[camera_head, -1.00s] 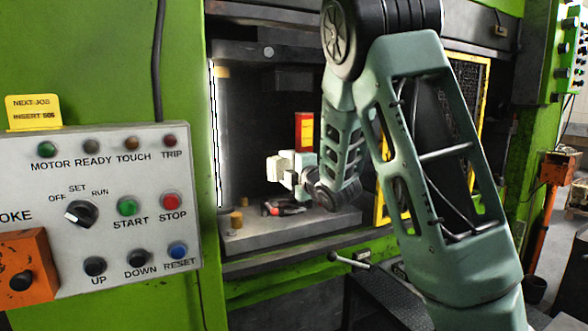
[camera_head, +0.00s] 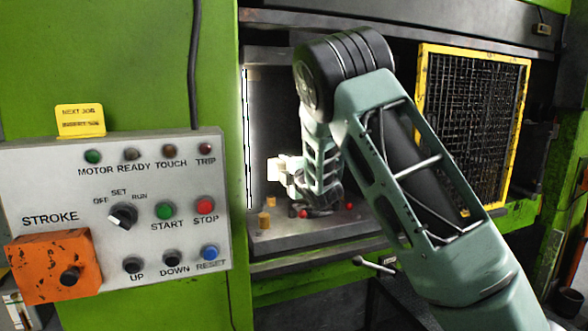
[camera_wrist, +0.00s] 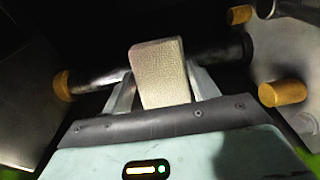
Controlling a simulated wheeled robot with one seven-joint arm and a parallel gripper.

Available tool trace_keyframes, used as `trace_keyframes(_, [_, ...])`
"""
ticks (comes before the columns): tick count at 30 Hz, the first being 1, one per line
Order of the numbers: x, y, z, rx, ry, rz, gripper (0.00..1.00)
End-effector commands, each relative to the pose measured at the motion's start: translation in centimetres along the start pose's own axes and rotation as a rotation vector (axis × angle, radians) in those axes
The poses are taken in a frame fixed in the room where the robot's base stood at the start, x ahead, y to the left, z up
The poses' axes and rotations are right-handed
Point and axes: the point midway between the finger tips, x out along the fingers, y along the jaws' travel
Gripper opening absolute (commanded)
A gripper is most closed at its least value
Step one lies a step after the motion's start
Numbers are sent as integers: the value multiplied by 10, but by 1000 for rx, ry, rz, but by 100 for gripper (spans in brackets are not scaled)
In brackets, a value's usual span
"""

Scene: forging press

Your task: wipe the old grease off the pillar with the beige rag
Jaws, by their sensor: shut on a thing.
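My gripper (camera_wrist: 160,88) is shut on the beige rag (camera_wrist: 160,72), a pale textured pad standing up between its fingers in the wrist view. In the head view the rag (camera_head: 278,168) is a small pale block at the left end of my gripper, inside the press opening. The pillar (camera_wrist: 97,79) crosses the wrist view behind the rag as a metal bar with a brass-coloured end at the left. Its right part looks dark; I cannot tell grease from shadow. The rag hides its middle. Whether rag and pillar touch cannot be told.
Brass-coloured pegs (camera_wrist: 282,93) stand at the right in the wrist view. Small red-ended items (camera_head: 303,213) lie on the press bed (camera_head: 300,238) below my gripper. A control panel (camera_head: 110,210) is at left, a yellow-framed mesh guard (camera_head: 470,125) at right.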

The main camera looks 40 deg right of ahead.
Motion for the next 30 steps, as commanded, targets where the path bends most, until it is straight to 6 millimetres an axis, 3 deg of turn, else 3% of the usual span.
trace_keyframes(9, [34,-2,-13,0,1,1,41])
trace_keyframes(19, [67,-18,-27,0,1,2,41])
trace_keyframes(30, [84,-22,-34,1,1,1,41])
